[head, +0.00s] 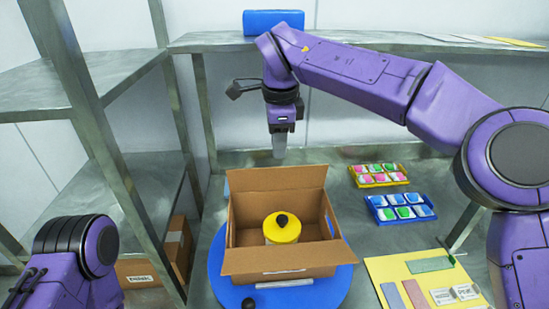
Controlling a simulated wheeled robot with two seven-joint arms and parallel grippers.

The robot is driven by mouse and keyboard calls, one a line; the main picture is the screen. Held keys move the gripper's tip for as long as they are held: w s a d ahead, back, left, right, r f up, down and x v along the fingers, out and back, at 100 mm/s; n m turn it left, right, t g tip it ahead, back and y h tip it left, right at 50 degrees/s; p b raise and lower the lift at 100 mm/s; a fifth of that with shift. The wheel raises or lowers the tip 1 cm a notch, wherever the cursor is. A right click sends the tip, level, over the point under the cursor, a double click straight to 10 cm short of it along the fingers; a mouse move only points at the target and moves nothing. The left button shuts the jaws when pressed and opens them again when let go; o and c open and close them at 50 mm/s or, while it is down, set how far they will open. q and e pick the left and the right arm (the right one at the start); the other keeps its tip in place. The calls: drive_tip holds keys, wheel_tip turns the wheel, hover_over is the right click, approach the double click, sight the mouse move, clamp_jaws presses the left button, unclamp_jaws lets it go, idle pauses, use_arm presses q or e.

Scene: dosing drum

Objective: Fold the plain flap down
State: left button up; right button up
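An open cardboard box (240,238) stands on a blue round turntable (217,262). A yellow drum (282,229) with a black knob on top sits inside it. The box's back flap (277,180) looks plain and stands up. The front flap (288,257) leans outward, with a pale strip near its lower edge. A narrow side flap (331,213) shows at the right. My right gripper (279,151) points down behind the back flap, apart from it, with nothing visible in it. Its finger gap cannot be made out. My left gripper is out of view; only part of that arm shows at lower left.
A yellow tray (381,184) and a blue tray (404,220) of small coloured packs lie right of the box. A yellow mat (383,270) with flat pieces lies at front right. A blue case (273,21) rests on the shelf above. A shelf post stands at left.

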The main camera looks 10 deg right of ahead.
sight(278, 176)
drive_tip(key=f, duration=0.6)
drive_tip(key=w+f, duration=0.1)
drive_tip(key=f, duration=0.3)
drive_tip(key=shift+w, duration=0.1)
clamp_jaws()
idle(1.1)
